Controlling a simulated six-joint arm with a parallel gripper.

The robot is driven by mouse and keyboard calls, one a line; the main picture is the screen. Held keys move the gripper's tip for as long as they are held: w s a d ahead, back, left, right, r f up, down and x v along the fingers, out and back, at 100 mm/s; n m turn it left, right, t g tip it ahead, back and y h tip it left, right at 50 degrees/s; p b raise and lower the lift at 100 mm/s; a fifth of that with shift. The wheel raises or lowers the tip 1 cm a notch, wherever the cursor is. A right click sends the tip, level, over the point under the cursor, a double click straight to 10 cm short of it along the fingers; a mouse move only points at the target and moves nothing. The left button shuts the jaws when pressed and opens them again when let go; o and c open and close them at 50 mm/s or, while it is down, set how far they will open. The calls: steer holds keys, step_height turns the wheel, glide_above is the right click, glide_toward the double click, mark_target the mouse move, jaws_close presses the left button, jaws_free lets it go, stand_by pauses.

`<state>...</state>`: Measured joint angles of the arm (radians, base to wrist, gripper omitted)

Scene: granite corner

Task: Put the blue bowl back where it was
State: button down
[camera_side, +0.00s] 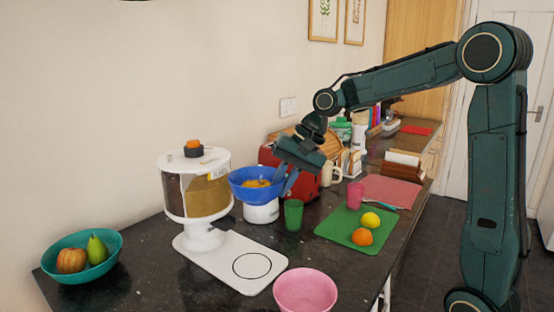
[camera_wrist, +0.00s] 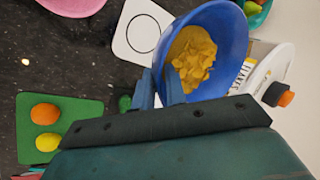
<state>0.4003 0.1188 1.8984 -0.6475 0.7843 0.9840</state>
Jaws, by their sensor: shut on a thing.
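The blue bowl (camera_side: 245,193) holds yellow-orange flakes and looks near upright in the side view, in front of or over a white rounded object (camera_side: 262,213); I cannot tell whether they touch. In the wrist view the bowl (camera_wrist: 233,28) fills the upper middle, its flakes showing. My gripper (camera_side: 287,182) is shut on the bowl's right rim; its fingers (camera_wrist: 162,90) also show at the rim in the wrist view. The white dispenser (camera_side: 198,190) stands left of the bowl. Its white base plate (camera_side: 225,262) carries an empty black circle outline (camera_side: 252,265).
A pink bowl (camera_side: 305,292) stands at the front edge, a teal bowl (camera_side: 75,275) with fruit at left. A green cup (camera_side: 293,215), a pink cup (camera_side: 355,194) and a green board (camera_side: 345,231) with a lemon and an orange are right. A red appliance (camera_side: 305,188) stands behind.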

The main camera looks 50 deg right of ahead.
steer(key=s+d+f+n+g, duration=0.3)
steer(key=s+d+f+n, duration=0.2)
steer(key=d+n, duration=0.2)
steer(key=s+d+f+n+g+y, duration=0.1)
steer(key=s+d+f+n+g, duration=0.3)
steer(key=d+n, duration=0.4)
steer(key=shift+s+f+n, duration=0.7)
steer(key=shift+s+f, duration=0.15)
steer(key=shift+s, duration=0.1)
steer(key=shift+f, duration=4)
steer(key=shift+f, duration=0.1)
steer(key=c, duration=1.5)
jaws_free()
steer(key=shift+o, duration=0.3)
